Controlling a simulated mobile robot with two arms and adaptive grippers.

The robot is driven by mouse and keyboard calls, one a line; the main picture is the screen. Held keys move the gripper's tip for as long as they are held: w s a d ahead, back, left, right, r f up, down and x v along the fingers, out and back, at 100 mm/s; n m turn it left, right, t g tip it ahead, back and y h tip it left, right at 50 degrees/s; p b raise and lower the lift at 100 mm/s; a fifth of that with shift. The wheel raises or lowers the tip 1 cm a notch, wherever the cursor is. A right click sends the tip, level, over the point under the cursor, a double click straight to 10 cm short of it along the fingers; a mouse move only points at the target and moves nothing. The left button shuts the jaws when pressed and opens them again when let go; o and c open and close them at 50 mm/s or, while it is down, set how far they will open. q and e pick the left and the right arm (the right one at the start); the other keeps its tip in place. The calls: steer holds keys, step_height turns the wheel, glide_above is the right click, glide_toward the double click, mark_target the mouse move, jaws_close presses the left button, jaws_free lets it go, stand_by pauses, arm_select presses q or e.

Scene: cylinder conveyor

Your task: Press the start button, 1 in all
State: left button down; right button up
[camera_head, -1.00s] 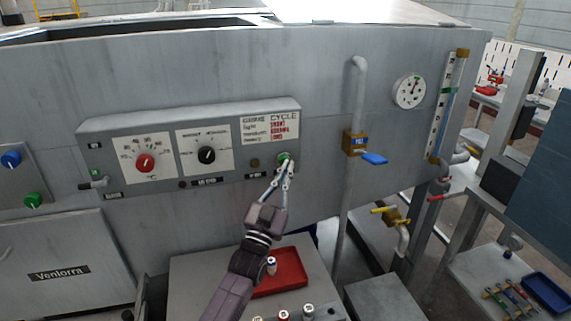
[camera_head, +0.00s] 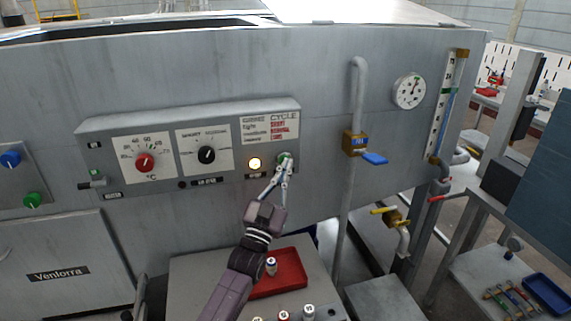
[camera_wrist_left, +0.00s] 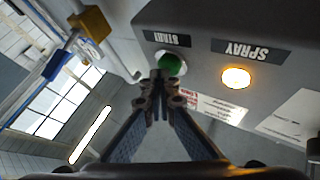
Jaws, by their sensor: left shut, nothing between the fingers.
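The green start button (camera_head: 284,157) sits at the right end of the grey control panel (camera_head: 140,121). In the left wrist view the green button (camera_wrist_left: 169,65) shows beside a START label, just beyond my fingertips. My left gripper (camera_head: 285,166) is shut and empty, with its fingertips at the button's lower edge. In the left wrist view the shut fingertips (camera_wrist_left: 158,76) overlap the button's rim; I cannot tell whether they touch it. My right gripper is not in view.
A red knob (camera_head: 145,162) and a black knob (camera_head: 207,155) are on the panel's left. A pipe with a blue-handled valve (camera_head: 374,158) stands right of the panel.

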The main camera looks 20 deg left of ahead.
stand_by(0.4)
arm_select(q)
steer(key=shift+s+d+p, duration=0.5)
steer(key=shift+s, duration=0.2)
steer(key=s+d, duration=0.1)
steer(key=s+d+p, duration=0.1)
steer(key=s+p, duration=0.1)
steer(key=s, duration=0.1)
steer(key=shift+s+d, duration=0.1)
steer(key=shift+d, duration=0.3)
stand_by(0.5)
